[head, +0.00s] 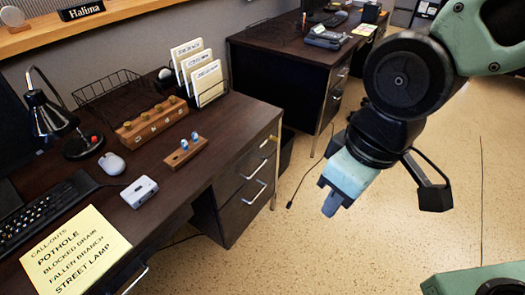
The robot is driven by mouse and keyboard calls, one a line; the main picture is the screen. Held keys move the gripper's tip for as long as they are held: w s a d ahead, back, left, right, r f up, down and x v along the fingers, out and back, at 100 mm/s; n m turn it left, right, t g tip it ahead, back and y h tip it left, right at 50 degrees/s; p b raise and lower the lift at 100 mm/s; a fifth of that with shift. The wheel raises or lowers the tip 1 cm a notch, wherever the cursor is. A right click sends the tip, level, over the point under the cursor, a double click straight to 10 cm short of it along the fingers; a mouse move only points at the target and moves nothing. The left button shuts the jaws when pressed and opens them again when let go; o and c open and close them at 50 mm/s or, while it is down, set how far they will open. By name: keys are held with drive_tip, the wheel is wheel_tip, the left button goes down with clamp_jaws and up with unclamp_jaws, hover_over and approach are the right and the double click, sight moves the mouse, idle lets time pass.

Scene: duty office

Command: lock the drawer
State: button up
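The dark desk (105,190) has a pedestal of drawers at its right end. An upper drawer (252,158) with a metal handle sits above a lower drawer (240,210) with its own handle; both look closed. A small brass-coloured spot (263,161) shows on the upper drawer's front, too small to tell if it is a lock or key. Another handle (135,280) shows at the bottom left on the desk front. My gripper (332,201) hangs over the floor, right of the drawers and apart from them, pointing down-left.
On the desk are a small wooden block (187,153) with two blue-and-white items, a longer wooden rack (152,121), a file holder (207,82), a white box (139,192), a mouse, a lamp and a yellow note (76,252).

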drive_tip(key=w+a+f+n+t+y+b, duration=0.15)
drive_tip(key=w+f+t+b, duration=0.3)
drive_tip(key=w+f, duration=0.75)
drive_tip(key=w+d+f+n+t+y+b, duration=0.1)
drive_tip(key=w+f+n+t+b, duration=0.45)
drive_tip(key=w, duration=1.05)
drive_tip(key=w+d+f+n+t+y+b, duration=0.3)
drive_tip(key=w+f+n+b, duration=0.15)
drive_tip(key=f, duration=0.45)
drive_tip(key=w+d+f+n+t+y+b, duration=0.25)
drive_tip(key=w+f+n+b, duration=0.2)
drive_tip(key=f, duration=0.45)
drive_tip(key=b+x, duration=0.2)
drive_tip(key=x, duration=1.3)
drive_tip(key=shift+w, duration=0.35)
drive_tip(key=shift+a+f+g, duration=0.1)
drive_tip(key=shift+g, duration=0.15)
clamp_jaws()
